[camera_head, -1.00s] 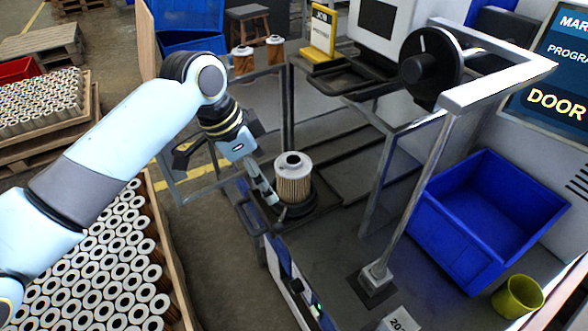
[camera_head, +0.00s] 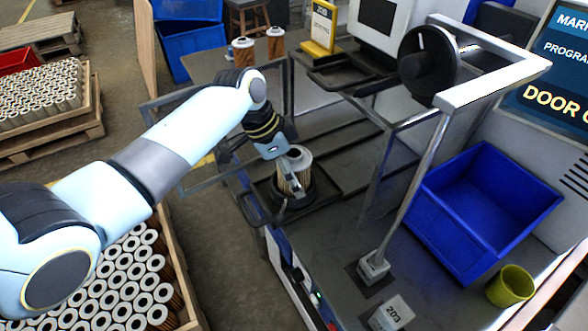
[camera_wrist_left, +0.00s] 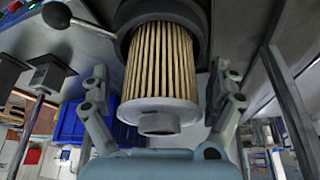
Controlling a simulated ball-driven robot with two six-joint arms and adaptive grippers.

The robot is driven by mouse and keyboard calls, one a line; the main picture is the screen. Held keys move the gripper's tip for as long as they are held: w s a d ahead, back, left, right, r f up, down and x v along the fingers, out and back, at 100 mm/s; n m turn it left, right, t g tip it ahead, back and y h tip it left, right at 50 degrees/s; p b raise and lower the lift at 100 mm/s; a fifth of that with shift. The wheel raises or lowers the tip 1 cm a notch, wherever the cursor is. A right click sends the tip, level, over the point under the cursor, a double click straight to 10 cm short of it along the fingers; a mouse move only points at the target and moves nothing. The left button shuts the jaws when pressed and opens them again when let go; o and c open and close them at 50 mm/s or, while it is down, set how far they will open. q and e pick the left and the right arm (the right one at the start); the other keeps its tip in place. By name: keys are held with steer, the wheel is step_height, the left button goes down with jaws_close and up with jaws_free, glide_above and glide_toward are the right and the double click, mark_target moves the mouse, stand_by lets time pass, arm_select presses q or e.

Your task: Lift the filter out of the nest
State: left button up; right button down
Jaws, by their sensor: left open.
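The filter (camera_head: 291,172) is a pleated tan cylinder with a pale grey end cap and a central hole. It stands upright in the nest (camera_head: 306,196), a round dark holder on the bench. In the left wrist view the filter (camera_wrist_left: 161,75) sits centrally, its lower part inside the dark nest ring (camera_wrist_left: 205,18). My left gripper (camera_head: 290,190) is at the filter, its fingers partly hidden. In the left wrist view the fingers of my left gripper (camera_wrist_left: 160,98) stand open on both sides of the filter, with visible gaps. My right gripper is not in view.
A metal frame with a black handwheel (camera_head: 429,66) stands right of the nest. A blue bin (camera_head: 485,210) and a green cup (camera_head: 510,286) are farther right. Two more filters (camera_head: 275,44) stand at the back. A crate of filters (camera_head: 130,285) is below my left arm.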

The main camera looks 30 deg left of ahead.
arm_select(q)
steer(key=shift+f, duration=0.2)
steer(key=c, duration=1.1)
